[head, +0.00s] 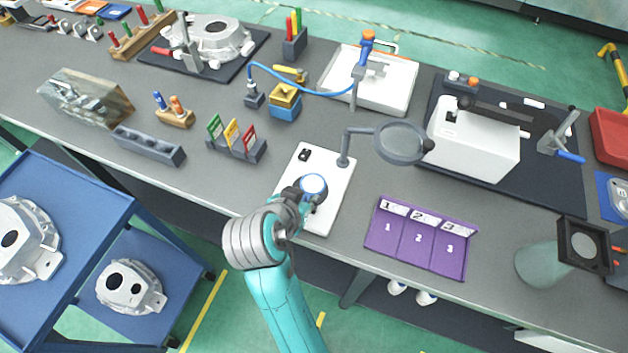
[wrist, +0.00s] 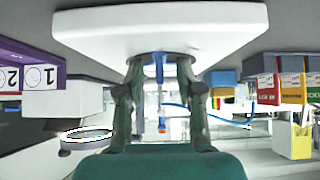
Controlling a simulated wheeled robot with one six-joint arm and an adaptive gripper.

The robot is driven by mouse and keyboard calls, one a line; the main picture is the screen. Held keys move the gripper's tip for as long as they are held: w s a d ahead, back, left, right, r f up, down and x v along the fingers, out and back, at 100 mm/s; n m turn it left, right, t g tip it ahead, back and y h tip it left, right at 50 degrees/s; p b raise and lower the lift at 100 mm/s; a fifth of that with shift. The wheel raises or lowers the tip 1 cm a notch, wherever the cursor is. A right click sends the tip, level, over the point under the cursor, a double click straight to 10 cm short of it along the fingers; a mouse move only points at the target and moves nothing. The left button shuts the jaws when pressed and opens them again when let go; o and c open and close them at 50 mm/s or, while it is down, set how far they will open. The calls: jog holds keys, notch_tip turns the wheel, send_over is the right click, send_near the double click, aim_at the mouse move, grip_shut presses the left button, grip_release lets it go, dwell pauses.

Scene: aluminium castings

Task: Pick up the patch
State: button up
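My gripper (wrist: 160,72) points at the white board (wrist: 95,30) with its two fingers apart, and the tips are close to the board's surface. I cannot make out the patch with certainty. I cannot tell whether the fingertips touch anything.
A magnifier (head: 400,142) on a bent arm stands at the board's right. A purple numbered tray (head: 418,252) lies further right. A holder with coloured cards (head: 236,146) stands to the left. A blue trolley (head: 75,222) with castings is at the lower left. Bare bench separates these things.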

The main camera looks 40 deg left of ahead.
grip_shut()
jog(key=shift+r, duration=0.1)
